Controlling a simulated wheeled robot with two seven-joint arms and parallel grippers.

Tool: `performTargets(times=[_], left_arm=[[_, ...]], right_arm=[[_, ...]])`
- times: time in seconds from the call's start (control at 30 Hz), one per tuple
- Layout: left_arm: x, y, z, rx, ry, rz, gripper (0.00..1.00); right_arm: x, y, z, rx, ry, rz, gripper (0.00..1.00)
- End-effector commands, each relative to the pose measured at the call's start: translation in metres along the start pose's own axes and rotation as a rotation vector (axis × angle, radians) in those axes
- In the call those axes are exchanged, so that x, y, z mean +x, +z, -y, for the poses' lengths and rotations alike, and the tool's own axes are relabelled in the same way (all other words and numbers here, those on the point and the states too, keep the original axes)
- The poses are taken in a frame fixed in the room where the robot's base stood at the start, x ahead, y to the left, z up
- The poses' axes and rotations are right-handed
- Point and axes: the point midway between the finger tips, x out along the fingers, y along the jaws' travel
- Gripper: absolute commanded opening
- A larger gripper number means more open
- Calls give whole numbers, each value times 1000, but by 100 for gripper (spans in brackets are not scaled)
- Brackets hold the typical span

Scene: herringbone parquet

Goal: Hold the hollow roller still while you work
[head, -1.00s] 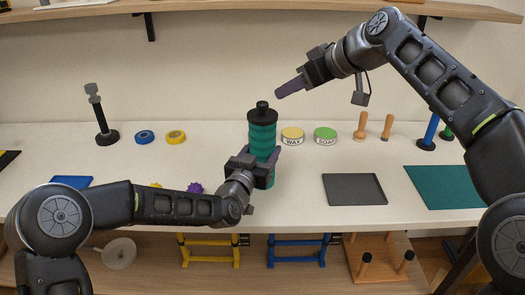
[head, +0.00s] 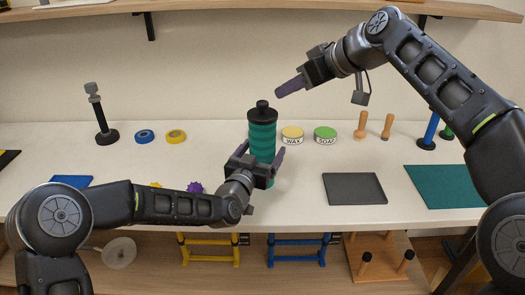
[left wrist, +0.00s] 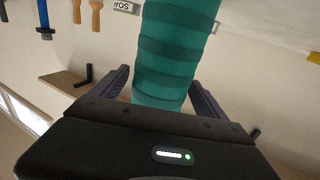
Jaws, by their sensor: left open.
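The roller, a teal cylinder with darker bands and a black knobbed top, (head: 262,136) stands upright on the white table. My left gripper (head: 263,148) is open, with one purple finger on each side of the roller's lower part. In the left wrist view the banded roller (left wrist: 170,55) rises between the two spread fingers; I cannot tell whether either finger touches it. The roller's lower end is partly hidden by the gripper. My right gripper (head: 278,91) is above and right of the black top, apart from it. Its fingers overlap edge-on, so its opening is unclear.
Wax (head: 292,136) and soap (head: 325,135) tins stand close right of the roller, with wooden pegs beyond. A dark grey mat (head: 353,188) lies front right. A shelf (head: 270,11) runs above.

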Motion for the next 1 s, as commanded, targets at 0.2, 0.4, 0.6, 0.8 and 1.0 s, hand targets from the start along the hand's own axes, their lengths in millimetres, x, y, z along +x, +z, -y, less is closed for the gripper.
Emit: performTargets(times=[0.2,0.4,0.6,0.8,1.0], left_arm=[[0,-1,0,0,0,-2,86],[-9,-1,0,1,0,-2,86],[-40,-2,0,2,0,-2,86],[-82,-2,1,4,0,-2,86],[-112,0,0,2,-1,0,86]], right_arm=[[0,0,0,0,0,0,36],[0,0,0,0,0,0,36],[0,0,0,0,0,0,36],[0,0,0,0,0,0,36],[0,0,0,0,0,0,36]])
